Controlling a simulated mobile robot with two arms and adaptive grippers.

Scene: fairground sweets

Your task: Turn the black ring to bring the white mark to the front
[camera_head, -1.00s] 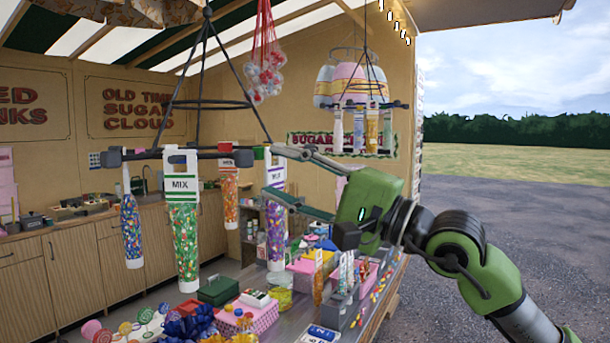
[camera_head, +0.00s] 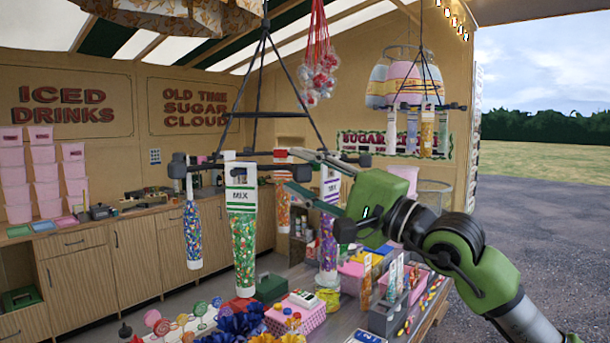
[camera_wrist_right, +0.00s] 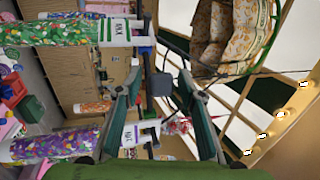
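The black ring (camera_head: 265,167) hangs level from black rods under the awning, with sweet-filled tubes around it. A white MIX tube with green sweets (camera_head: 243,240) hangs at its near side; a blue-speckled tube (camera_head: 193,238) hangs at left and a purple one (camera_head: 328,245) at right. A small pale patch shows on the ring's far left; I cannot tell whether it is the white mark. My right gripper (camera_head: 287,169) is open at the ring's right side. In the right wrist view its fingers (camera_wrist_right: 160,78) stand apart on either side of a black ring part. My left gripper is out of view.
Below is a counter with a pink basket (camera_head: 296,321), a green box (camera_head: 271,287) and lollipops (camera_head: 161,327). A second hanging ring of tubes (camera_head: 425,105) is behind at right. The wooden cabinets (camera_head: 140,255) line the back.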

